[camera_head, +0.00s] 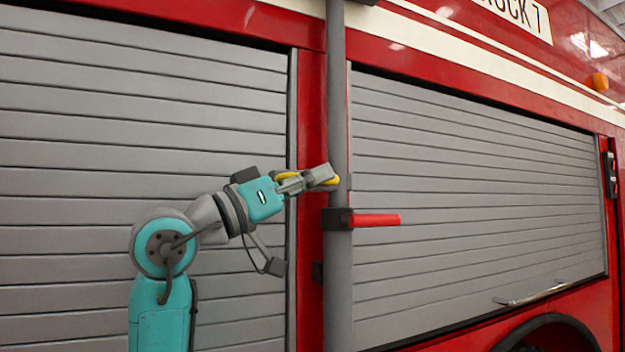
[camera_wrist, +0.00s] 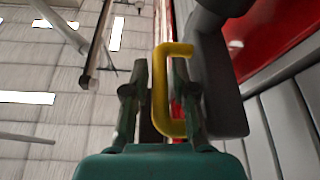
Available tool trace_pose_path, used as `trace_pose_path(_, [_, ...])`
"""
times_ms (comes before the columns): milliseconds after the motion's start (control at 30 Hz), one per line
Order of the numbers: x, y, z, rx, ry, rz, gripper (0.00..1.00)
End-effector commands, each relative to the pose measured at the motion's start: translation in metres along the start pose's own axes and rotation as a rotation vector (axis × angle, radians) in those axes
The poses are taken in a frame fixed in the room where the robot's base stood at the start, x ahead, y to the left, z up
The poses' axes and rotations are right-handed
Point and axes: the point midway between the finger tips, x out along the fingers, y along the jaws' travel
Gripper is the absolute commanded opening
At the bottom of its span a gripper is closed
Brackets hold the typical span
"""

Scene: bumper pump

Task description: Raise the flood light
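The grey vertical mast (camera_head: 338,120) stands against the red truck and runs out of the top of the head view. A yellow C-shaped handle (camera_head: 333,181) is at the mast's left side, partly hidden by my gripper (camera_head: 322,175). In the wrist view the handle (camera_wrist: 161,95) lies between my two fingers (camera_wrist: 160,88), which stand fairly close together. Whether both fingers press on it is unclear. Below, a dark clamp around the mast carries a red lever (camera_head: 375,220), which sticks out level to the right. The flood light cannot be made out.
Grey roller shutters (camera_head: 470,190) fill the truck side right of the mast, and another shutter (camera_head: 100,110) lies behind my arm. A metal bar handle (camera_head: 530,297) sits at the right shutter's bottom. The space around the red lever looks free.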

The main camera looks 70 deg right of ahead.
Motion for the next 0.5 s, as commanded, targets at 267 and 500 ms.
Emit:
trace_pose_path(267, [-0.0003, -0.0002, 0.0000, 0.000, 0.000, 0.000, 0.00])
trace_pose_path(500, [0.0028, 0.0016, -0.0075, 0.002, 0.000, 0.000, 0.00])
